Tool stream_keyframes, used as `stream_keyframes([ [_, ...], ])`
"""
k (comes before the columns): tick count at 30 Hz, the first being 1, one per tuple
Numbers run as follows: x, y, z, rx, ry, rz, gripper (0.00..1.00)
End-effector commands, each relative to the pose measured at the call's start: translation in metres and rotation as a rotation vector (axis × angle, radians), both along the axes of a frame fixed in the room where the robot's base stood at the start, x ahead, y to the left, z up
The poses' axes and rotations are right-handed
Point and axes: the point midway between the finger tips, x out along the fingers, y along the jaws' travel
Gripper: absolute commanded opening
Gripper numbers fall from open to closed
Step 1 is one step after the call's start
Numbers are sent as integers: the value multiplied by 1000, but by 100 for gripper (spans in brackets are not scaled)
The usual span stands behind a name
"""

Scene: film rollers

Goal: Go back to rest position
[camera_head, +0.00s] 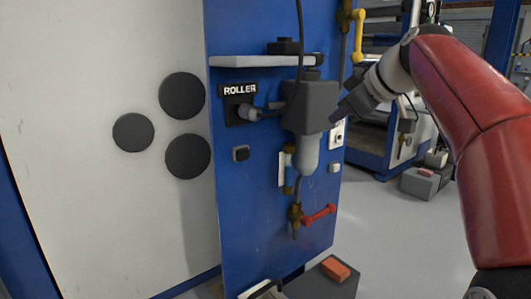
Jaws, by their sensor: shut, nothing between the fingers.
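My gripper (340,115) is at the end of my red and grey arm, which reaches in from the right side of the head view. The gripper is shut and dark, and points down and left. It is in front of or beside the right side of a grey valve unit (305,108) on the blue panel. I cannot tell whether it touches the unit. The tips are small and partly merge with the dark parts behind them.
The blue panel (265,205) carries a ROLLER label (240,90), a grey shelf (262,61) and a red-handled valve (318,215). Three dark discs are on the white wall (75,80) at left. An orange block (335,268) lies below. Grey floor (395,235) is open at right.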

Motion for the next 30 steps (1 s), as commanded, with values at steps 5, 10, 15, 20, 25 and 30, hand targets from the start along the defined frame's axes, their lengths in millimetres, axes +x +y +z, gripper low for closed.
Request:
stream_keyframes([
  [5,-67,32,-74,11,209,-239,0],
  [10,-142,30,-147,45,336,-479,0],
  [15,-204,19,-210,90,407,-651,0],
  [20,-245,10,-258,128,448,-754,0],
  [25,-282,2,-304,166,484,-834,0],
  [30,-284,1,-270,171,488,-847,0],
])
